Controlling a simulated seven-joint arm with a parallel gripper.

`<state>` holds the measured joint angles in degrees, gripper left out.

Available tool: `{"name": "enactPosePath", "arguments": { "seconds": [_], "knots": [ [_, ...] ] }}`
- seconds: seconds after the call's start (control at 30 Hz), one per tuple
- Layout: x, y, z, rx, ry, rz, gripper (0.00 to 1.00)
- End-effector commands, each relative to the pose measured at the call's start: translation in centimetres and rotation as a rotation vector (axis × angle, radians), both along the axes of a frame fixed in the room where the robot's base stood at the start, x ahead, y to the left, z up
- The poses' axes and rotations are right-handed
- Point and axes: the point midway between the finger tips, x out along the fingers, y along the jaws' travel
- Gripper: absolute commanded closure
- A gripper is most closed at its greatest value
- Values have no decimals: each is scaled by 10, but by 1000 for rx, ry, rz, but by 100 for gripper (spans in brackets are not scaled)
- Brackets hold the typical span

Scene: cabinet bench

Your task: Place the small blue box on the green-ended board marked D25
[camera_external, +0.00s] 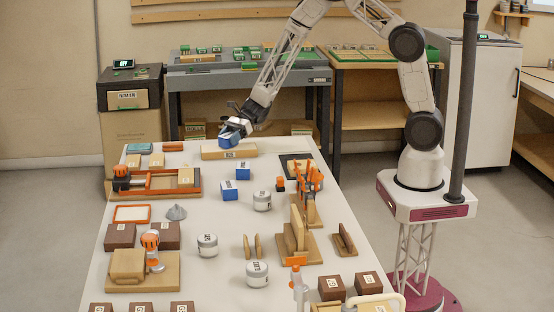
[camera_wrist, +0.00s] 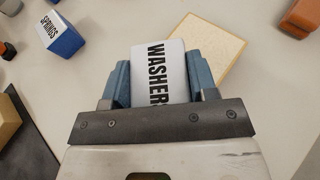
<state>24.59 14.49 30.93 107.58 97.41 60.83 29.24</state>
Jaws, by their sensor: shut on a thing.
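My gripper (camera_external: 234,128) is shut on a small blue box (camera_external: 229,140). In the wrist view the box shows its white face marked WASHERS (camera_wrist: 166,72) between my gripper's fingers (camera_wrist: 160,88). A flat tan wooden board (camera_external: 215,153) with a small label lies at the far end of the table, just below and beside the held box. In the wrist view a tan board (camera_wrist: 215,48) shows partly behind the box. Its label is hidden there, and I cannot read D25 or make out a green end on it. I cannot tell whether box and board touch.
Two blue boxes with white labels (camera_external: 230,190) stand nearer on the table; one in the wrist view reads SPRINGS (camera_wrist: 62,38). A wooden tray with orange parts (camera_external: 160,182) is at left. White jars (camera_external: 262,201) stand mid-table. Green-marked pieces (camera_external: 250,55) lie on the back benches.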

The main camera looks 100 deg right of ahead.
Motion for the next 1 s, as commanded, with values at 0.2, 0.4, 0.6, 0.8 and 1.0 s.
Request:
{"name": "enactPosePath", "arguments": {
  "seconds": [0.2,0.4,0.6,0.8,1.0],
  "knots": [
    [0,0,-4,0,-2,-1,73],
    [0,0,-4,0,-2,-1,73],
    [0,0,-7,0,-2,-1,38],
    [0,0,-7,0,-2,-1,22],
    [0,0,-6,0,-2,-1,22]
  ]
}}
